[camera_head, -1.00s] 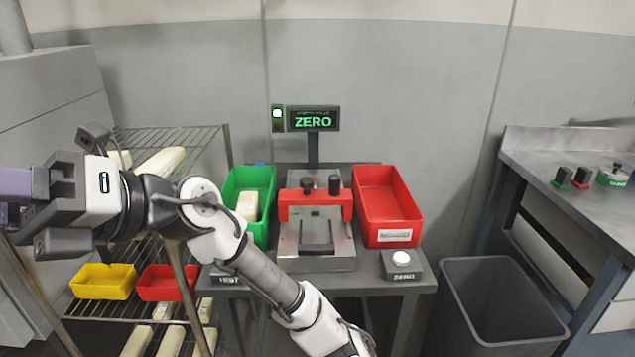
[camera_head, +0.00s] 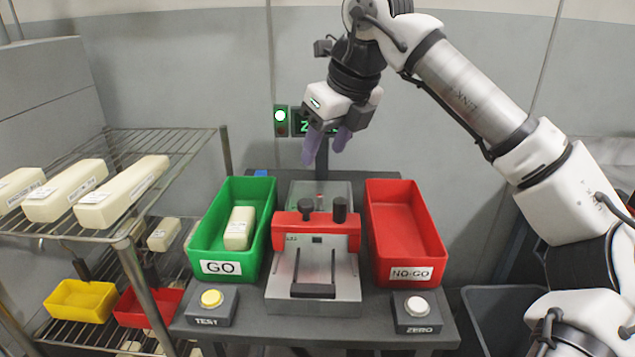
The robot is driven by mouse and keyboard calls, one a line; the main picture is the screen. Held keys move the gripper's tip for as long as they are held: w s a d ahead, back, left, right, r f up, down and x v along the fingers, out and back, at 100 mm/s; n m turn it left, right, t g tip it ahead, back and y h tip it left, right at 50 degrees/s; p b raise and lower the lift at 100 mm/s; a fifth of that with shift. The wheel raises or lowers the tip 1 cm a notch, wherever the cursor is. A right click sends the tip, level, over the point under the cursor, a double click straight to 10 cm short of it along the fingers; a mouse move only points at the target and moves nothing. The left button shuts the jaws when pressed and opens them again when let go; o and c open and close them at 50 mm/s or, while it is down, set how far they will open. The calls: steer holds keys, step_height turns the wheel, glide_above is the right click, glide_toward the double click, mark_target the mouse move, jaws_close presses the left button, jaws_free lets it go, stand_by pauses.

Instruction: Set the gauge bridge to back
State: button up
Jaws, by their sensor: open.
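The gauge bridge (camera_head: 312,228) is a red crosspiece with two dark knobs on top. It spans the grey metal gauge bed (camera_head: 345,280) about midway along it, with bare bed showing behind and in front. My gripper (camera_head: 326,158) hangs above and behind the bridge, fingers pointing down. It is open and empty, apart from the bridge. It partly covers the lit display (camera_head: 303,120) behind the gauge.
A green GO bin (camera_head: 213,267) holding a pale block (camera_head: 239,228) stands left of the gauge. An empty red NO-GO bin (camera_head: 410,274) stands right. TEST (camera_head: 212,299) and ZERO (camera_head: 417,306) buttons sit in front. A wire rack (camera_head: 150,220) with pale blocks is at left.

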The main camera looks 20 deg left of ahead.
mark_target(306, 202)
steer(key=p+x, duration=0.1)
steer(key=x, duration=1.2)
steer(key=shift+w+f, duration=0.25)
steer(key=shift+f, duration=0.1)
jaws_close()
